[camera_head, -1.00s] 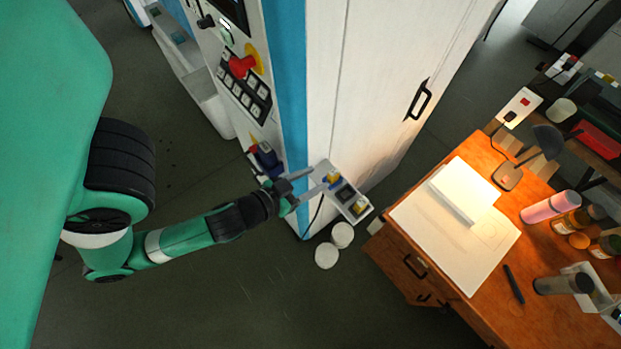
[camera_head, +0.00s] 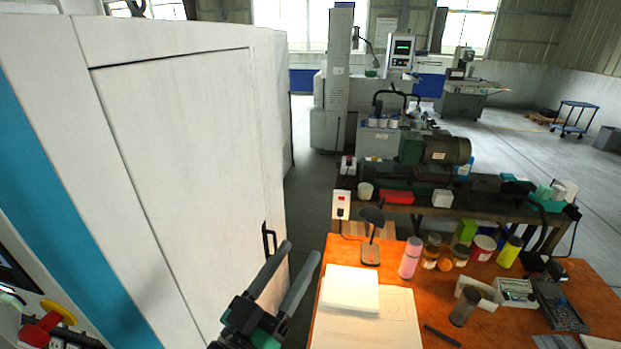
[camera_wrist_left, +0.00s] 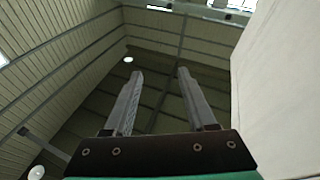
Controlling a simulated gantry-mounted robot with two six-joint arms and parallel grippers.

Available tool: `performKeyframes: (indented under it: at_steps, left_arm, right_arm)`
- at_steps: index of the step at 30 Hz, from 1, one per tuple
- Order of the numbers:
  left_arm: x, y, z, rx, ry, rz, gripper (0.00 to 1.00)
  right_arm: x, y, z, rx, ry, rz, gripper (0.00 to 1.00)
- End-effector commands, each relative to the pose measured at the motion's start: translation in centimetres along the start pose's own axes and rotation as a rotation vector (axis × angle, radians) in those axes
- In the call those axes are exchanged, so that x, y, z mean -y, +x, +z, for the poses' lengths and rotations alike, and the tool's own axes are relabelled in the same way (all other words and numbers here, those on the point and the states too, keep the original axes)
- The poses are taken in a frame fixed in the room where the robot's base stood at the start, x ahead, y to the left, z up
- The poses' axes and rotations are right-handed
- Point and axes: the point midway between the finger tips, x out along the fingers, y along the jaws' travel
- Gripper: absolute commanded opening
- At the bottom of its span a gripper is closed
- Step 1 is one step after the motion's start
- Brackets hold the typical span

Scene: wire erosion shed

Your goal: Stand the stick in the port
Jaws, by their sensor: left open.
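My left gripper (camera_head: 300,250) is at the bottom middle of the head view, in front of the white cabinet door. Its two grey fingers point upward and stand apart, with nothing between them. In the left wrist view the same gripper (camera_wrist_left: 160,73) is open and empty against the shed roof. I cannot make out the stick or the port in either current view. My right gripper is not in view.
The white cabinet (camera_head: 190,150) fills the left, with a black handle (camera_head: 266,242). An orange desk (camera_head: 490,325) at right holds a white block (camera_head: 350,288), a lamp (camera_head: 371,222), a pink bottle (camera_head: 411,257) and jars. A workbench (camera_head: 430,208) stands behind.

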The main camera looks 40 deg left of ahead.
Motion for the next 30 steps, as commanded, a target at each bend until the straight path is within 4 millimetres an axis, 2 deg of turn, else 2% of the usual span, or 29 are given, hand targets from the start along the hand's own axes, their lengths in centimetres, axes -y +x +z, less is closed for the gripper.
performKeyframes:
  at_steps: [1,2,3,6,9,13,20,23,26,30]
  left_arm:
    - [-2.2,1.8,-4.8,-0.103,-0.011,0.054,0.57]
    - [-3.4,2.4,-7.4,-0.156,-0.013,0.086,0.57]
    - [-4.8,3.0,-10.8,-0.225,-0.014,0.125,0.57]
    - [-7.8,3.2,-18.3,-0.376,-0.01,0.205,0.57]
    - [-9.6,2.6,-23.2,-0.476,-0.004,0.254,0.57]
    - [-10.4,2.0,-25.6,-0.526,0.002,0.279,0.57]
    - [-10.4,2.0,-25.7,-0.528,0.003,0.278,0.57]
    - [-10.5,2.3,-26.6,-0.528,0.002,0.278,0.57]
    - [-10.8,3.0,-29.1,-0.527,0.002,0.278,0.57]
    - [-11.6,4.5,-34.4,-0.527,0.002,0.277,0.57]
  right_arm:
    - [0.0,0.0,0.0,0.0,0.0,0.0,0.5]
    - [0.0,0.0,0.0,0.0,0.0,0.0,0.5]
    - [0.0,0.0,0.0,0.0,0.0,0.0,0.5]
    - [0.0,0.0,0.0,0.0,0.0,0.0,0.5]
    - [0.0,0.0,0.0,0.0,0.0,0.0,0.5]
    - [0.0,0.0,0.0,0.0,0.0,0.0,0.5]
    - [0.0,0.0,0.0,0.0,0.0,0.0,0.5]
    - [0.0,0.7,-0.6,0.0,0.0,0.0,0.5]
    - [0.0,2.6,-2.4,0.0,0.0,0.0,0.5]
    - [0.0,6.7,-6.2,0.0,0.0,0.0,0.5]
